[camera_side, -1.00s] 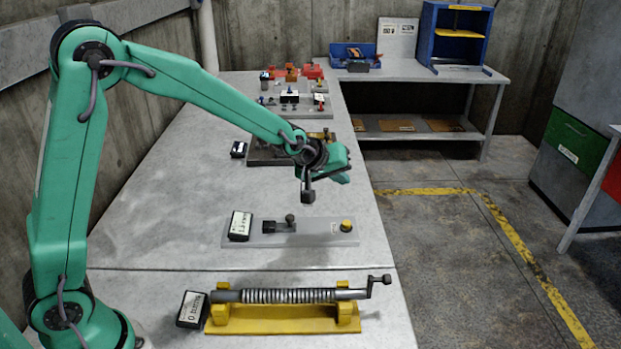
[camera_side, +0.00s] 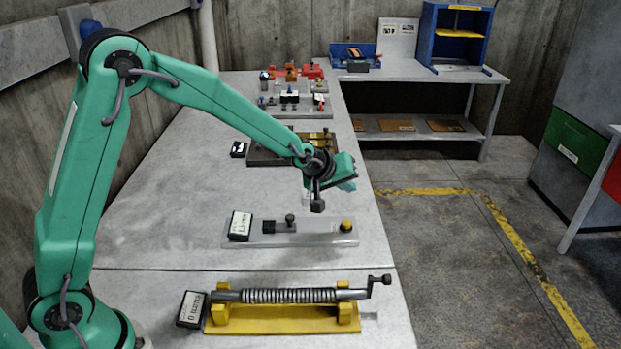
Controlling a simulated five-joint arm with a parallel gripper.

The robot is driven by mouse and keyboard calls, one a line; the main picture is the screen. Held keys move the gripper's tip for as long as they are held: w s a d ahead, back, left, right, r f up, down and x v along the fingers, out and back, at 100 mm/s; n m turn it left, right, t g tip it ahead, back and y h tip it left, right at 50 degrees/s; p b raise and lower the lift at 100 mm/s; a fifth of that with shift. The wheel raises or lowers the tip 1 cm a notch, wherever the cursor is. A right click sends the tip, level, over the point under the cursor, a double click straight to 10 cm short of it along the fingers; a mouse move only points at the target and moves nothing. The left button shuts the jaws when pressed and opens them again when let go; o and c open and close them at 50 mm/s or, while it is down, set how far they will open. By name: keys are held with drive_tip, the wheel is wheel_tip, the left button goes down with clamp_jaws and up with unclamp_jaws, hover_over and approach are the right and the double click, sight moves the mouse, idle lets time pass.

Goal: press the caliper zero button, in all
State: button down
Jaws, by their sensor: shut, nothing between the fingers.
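A light grey plate (camera_side: 310,240) lies flat on the bench in the middle of the view. It carries a dark slider-like piece (camera_side: 281,226) with a small knob, and a round yellow button (camera_side: 347,226) on a dark base at its right end. I take this yellow button to be the zero button; the writing is too small to be sure. My gripper (camera_side: 317,206) is shut and empty. It points down above and behind the plate, left of the yellow button and apart from it.
A black-and-white label block (camera_side: 239,225) stands at the plate's left end. In front is a yellow stand (camera_side: 283,320) with a spring-wound rod and crank (camera_side: 378,282). Behind are a dark fixture (camera_side: 262,156) and several small devices. Bare bench surrounds the plate.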

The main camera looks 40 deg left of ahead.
drive_tip(key=shift+f, duration=3.9)
drive_tip(key=shift+f, duration=0.2)
drive_tip(key=shift+a+f, duration=0.1)
drive_tip(key=shift+f, duration=0.15)
drive_tip(key=shift+f, duration=0.5)
drive_tip(key=shift+r, duration=0.1)
idle(0.5)
drive_tip(key=shift+r, duration=0.8)
drive_tip(key=shift+r, duration=0.1)
drive_tip(key=shift+r, duration=2.45)
